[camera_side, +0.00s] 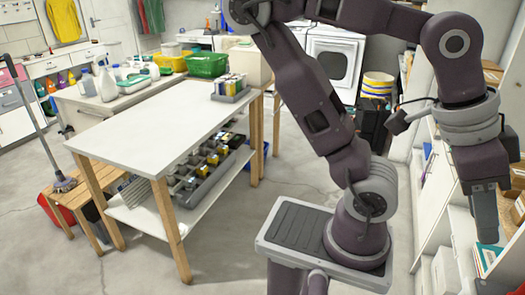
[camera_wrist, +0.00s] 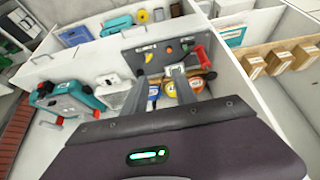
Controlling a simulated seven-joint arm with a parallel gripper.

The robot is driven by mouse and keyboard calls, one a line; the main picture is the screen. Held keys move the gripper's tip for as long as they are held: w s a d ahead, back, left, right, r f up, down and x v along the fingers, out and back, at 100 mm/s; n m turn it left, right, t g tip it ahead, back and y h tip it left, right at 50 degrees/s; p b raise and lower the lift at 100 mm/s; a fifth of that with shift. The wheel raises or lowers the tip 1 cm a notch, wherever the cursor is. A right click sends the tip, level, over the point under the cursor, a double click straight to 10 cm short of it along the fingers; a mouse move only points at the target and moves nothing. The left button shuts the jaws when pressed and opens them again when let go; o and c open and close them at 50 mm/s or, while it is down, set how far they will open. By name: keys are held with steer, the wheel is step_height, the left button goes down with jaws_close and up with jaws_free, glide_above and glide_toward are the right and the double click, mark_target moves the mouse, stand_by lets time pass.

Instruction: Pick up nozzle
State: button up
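I cannot make out for certain which thing is the nozzle. In the wrist view, a bin or drawer with a grey panel holds small items: a yellow piece (camera_wrist: 150,52), a red-handled tool (camera_wrist: 201,56), and small blue and yellow round items (camera_wrist: 170,89) lower down. My gripper (camera_wrist: 161,80) reaches over this bin with its two grey fingers apart and nothing seen held between them. In the side view my gripper (camera_side: 486,238) hangs downward at the right, beside the shelving. Its fingertips are hard to make out there.
A teal and grey power tool (camera_wrist: 68,98) lies left of the bin in the wrist view. Cardboard boxes (camera_wrist: 281,60) stand in a compartment to the right, behind pale dividers. In the side view, a white table (camera_side: 165,115) stands left, with open floor before it.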

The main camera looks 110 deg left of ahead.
steer(key=o, duration=0.3)
steer(key=shift+o, duration=0.2)
stand_by(0.3)
